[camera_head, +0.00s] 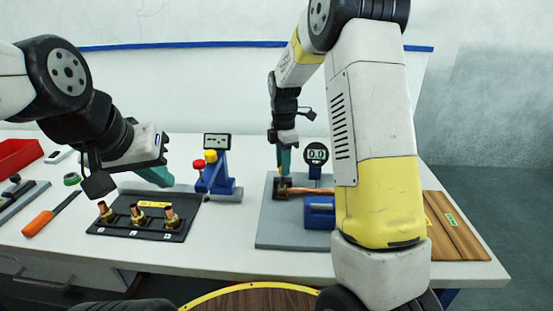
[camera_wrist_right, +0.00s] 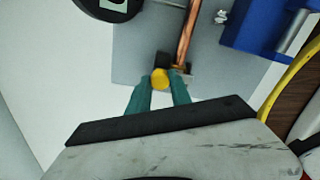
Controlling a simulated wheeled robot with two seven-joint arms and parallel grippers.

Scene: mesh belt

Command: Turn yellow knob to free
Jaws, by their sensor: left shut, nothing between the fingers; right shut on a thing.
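The yellow knob (camera_wrist_right: 160,78) shows in the right wrist view as a small round cap beside a dark block at the end of a copper pipe (camera_wrist_right: 187,35). My right gripper (camera_wrist_right: 161,92) has its teal fingers on either side of the knob, shut on it. In the head view the right gripper (camera_head: 283,178) points down at the dark block on the grey plate (camera_head: 275,232). The knob is mostly hidden there. My left gripper (camera_head: 165,183) is shut and empty, above the table behind the black tray of copper fittings.
A black tray (camera_head: 180,226) holds copper and brass fittings. A blue stand (camera_head: 217,180) with red and yellow tops stands behind it. A round gauge (camera_head: 316,154) and a blue block (camera_head: 319,212) are near the pipe. An orange-handled tool (camera_head: 38,223) lies left.

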